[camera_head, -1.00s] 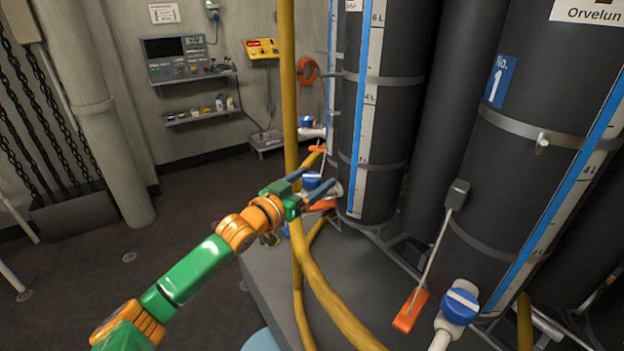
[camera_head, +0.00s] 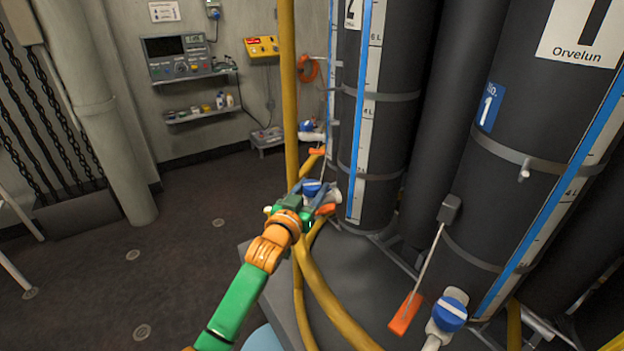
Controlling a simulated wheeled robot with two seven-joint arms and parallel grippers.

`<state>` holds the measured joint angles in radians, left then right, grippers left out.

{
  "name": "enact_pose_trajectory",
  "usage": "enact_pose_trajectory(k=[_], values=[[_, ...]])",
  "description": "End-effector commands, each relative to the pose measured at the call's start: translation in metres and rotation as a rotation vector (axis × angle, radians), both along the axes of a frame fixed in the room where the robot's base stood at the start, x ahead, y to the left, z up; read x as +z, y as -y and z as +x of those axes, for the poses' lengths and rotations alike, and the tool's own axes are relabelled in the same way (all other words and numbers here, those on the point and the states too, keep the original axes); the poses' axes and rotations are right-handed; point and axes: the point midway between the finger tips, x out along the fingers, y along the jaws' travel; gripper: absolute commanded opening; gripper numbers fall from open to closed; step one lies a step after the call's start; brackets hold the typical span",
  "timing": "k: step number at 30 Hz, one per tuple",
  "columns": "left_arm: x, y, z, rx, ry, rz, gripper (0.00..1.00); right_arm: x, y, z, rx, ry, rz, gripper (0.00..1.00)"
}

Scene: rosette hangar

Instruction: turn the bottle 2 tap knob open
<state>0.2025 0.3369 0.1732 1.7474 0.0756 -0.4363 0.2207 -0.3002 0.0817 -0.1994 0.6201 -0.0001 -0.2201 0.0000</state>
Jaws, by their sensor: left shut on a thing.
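Bottle 2 (camera_head: 393,135) is a tall dark cylinder with a "2" label at its top and a blue-and-white scale strip. Its blue tap knob (camera_head: 312,186) sits low on its left side, on a pale tap body, with an orange piece (camera_head: 327,209) beside it. My left gripper (camera_head: 311,193) reaches in from the lower left, with its fingers on either side of the knob and shut on it. The fingers hide part of the knob, so its exact angle is hard to tell. My right gripper is not in view.
Bottle 1 (camera_head: 520,150) stands at the right with its own blue knob (camera_head: 450,313) and an orange-ended lever (camera_head: 404,314). A yellow vertical pipe (camera_head: 289,100) and a yellow hose (camera_head: 325,293) run close to my left gripper. Open floor (camera_head: 190,260) lies to the left.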

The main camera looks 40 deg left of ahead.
Motion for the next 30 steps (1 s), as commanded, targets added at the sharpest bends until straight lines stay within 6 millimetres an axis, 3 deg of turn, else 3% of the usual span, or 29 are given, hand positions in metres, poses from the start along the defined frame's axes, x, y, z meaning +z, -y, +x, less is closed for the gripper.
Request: enact_pose_trajectory(k=[6,17,18,20,21,30], values=[[0.0028,0.0004,0.0000,0.113,0.008,-0.002,0.00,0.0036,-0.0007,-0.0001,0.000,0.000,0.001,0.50],[0.0022,-0.0002,-0.0004,0.131,0.005,0.002,0.00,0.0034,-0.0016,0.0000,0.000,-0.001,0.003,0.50],[0.0023,-0.0001,-0.0003,0.131,0.005,0.002,0.62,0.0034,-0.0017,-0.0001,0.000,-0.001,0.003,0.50],[0.0020,-0.0001,-0.0003,0.130,0.004,0.002,0.78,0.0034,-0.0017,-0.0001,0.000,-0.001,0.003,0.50],[0.0018,-0.0001,-0.0003,0.130,0.004,0.002,0.84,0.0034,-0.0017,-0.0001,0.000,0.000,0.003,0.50],[0.0001,0.0008,-0.0023,0.129,0.000,0.001,0.84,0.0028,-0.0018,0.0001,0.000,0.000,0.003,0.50]])
